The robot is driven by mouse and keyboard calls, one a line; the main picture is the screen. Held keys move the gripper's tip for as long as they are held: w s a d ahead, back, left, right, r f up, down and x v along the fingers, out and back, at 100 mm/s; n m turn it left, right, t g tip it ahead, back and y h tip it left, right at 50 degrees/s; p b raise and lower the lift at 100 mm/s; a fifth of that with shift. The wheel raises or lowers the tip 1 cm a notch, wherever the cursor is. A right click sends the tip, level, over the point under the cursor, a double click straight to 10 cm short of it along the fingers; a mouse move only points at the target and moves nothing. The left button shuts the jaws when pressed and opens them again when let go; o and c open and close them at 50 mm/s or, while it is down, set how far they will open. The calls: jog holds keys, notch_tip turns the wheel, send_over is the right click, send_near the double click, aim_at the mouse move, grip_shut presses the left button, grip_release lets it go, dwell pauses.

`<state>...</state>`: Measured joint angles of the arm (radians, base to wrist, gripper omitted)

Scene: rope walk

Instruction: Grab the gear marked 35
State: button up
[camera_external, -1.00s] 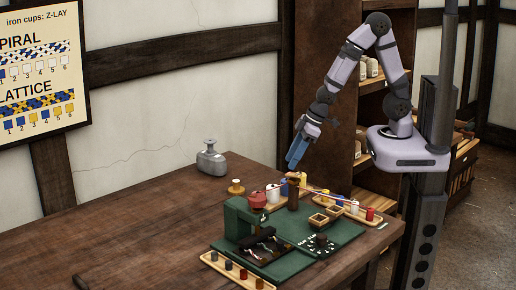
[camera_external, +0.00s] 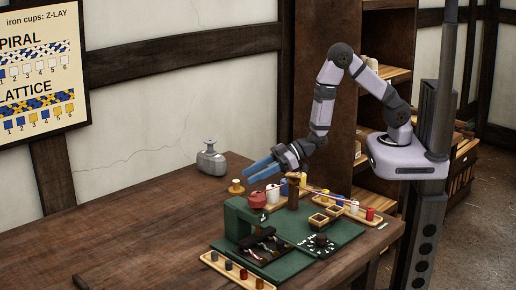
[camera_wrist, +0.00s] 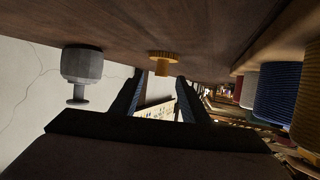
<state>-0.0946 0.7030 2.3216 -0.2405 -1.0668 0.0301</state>
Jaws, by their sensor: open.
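My gripper (camera_external: 258,167) is open and empty, its blue fingers pointing left above the table. In the wrist view my gripper (camera_wrist: 157,92) shows its two fingers apart, with a small yellow flanged piece (camera_wrist: 163,57) beyond them, apart from them. This yellow piece (camera_external: 236,187) stands on the table below and left of the fingers. Several small pieces (camera_external: 243,274) stand in a light tray at the front, and a dark round piece (camera_external: 320,242) sits on the green board. No marking 35 is legible, so I cannot tell which piece is that gear.
A grey weight-like object (camera_external: 211,161) stands at the back of the table; it also shows in the wrist view (camera_wrist: 82,65). Coloured spools (camera_external: 272,193) stand right of the yellow piece.

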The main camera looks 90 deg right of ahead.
aim_at(236, 187)
jog(key=shift+p+x, duration=1.05)
jog(key=shift+x, duration=2.45)
jog(key=shift+s+a+f, duration=0.1)
jog(key=shift+a, duration=0.05)
grip_shut()
